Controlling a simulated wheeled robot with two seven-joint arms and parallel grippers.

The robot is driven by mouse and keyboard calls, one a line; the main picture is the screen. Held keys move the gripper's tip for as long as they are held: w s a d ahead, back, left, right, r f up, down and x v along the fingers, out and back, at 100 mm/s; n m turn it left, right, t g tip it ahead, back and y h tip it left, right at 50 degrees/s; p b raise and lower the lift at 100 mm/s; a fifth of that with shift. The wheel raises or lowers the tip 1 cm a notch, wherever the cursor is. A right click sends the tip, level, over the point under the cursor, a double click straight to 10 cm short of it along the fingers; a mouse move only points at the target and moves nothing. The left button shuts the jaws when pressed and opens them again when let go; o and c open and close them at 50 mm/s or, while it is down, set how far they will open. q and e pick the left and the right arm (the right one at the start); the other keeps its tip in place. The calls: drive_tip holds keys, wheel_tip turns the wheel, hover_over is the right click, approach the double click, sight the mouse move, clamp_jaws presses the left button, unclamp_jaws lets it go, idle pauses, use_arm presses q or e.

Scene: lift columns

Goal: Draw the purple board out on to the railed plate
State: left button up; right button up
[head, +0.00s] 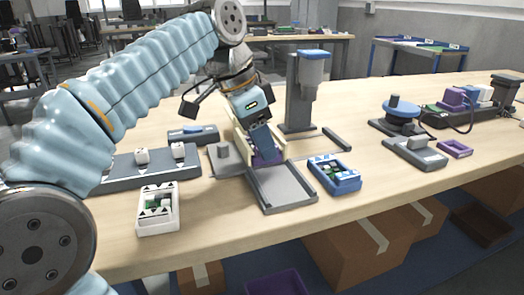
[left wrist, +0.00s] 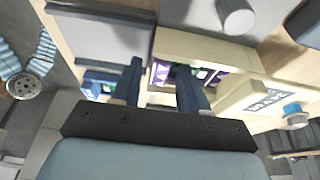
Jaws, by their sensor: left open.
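The purple board (head: 267,157) sits in a cream holder (head: 240,143), mostly hidden behind my left gripper. The left wrist view shows the board (left wrist: 207,76), purple with green and white parts, between the cream walls. The grey railed plate (head: 284,187) lies directly in front of the holder, bare, with a raised rail along each side. My left gripper (head: 268,151) points down at the holder's front end. In the left wrist view its two fingers (left wrist: 159,68) stand apart, the right one overlapping the board. I cannot tell whether they touch it. My right gripper is not in view.
A blue tray (head: 350,183) with small boards stands just right of the plate, and a white tray (head: 167,226) to the left. A grey column (head: 299,95) rises behind the holder. A grey block with a peg (head: 223,152) is close on the left. The front table edge is near.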

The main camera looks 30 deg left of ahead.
use_arm(q)
drive_tip(key=c, duration=0.7)
drive_tip(key=shift+s+d+b, duration=0.85)
drive_tip(key=shift+s+d, duration=0.9)
drive_tip(key=shift+d, duration=0.3)
drive_tip(key=shift+c, duration=0.2)
drive_tip(key=shift+s+d+b, duration=0.35)
drive_tip(key=shift+s+d, duration=1.1)
drive_tip(key=shift+d, duration=0.25)
drive_tip(key=o, duration=0.7)
drive_tip(key=shift+o, duration=0.2)
